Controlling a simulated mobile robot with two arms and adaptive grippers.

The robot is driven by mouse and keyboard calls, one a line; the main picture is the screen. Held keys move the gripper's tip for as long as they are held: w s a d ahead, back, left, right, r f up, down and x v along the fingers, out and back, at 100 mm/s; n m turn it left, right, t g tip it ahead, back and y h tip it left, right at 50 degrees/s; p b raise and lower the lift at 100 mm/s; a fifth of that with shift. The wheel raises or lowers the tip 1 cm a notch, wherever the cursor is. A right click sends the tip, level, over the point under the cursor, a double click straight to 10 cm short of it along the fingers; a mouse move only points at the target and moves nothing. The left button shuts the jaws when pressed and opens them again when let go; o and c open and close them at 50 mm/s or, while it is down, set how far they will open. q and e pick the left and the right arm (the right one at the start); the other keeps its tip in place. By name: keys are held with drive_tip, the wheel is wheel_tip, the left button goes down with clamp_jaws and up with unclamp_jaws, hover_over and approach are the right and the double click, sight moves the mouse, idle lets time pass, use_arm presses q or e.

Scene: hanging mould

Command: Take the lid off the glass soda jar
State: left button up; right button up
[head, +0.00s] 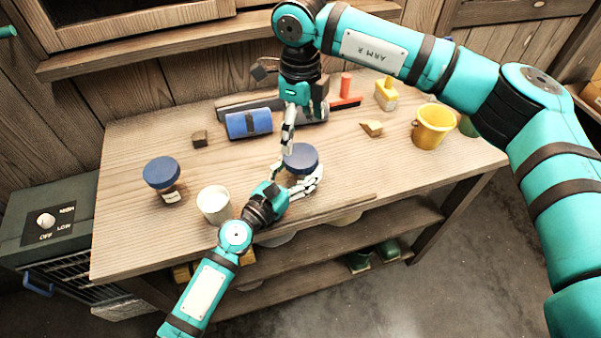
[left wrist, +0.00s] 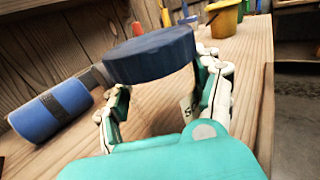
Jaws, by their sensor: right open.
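The glass soda jar stands on the workbench with its dark blue lid (head: 301,157) on. In the left wrist view the lid (left wrist: 150,55) is large and near, and a pale label (left wrist: 187,108) with an "S" shows below it. The glass body is mostly hidden from the head. My left gripper (head: 297,184) has its fingers on both sides of the body, below the lid, and looks closed on it. My right gripper (head: 286,142) is open and empty, pointing down just left of the lid; its fingers overlap in the head view.
Another blue-lidded jar (head: 163,174) and a white cup (head: 214,204) stand to the left. A blue roll (head: 248,124) lies behind. The bench's front edge is close to the soda jar.

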sight(301, 155)
use_arm(q)
clamp_jaws()
use_arm(e)
drive_tip(key=m, duration=1)
drive_tip(key=shift+m, duration=0.4)
drive_tip(key=m, duration=1.1)
drive_tip(key=shift+f+m, duration=0.4)
drive_tip(key=shift+f, duration=3.6)
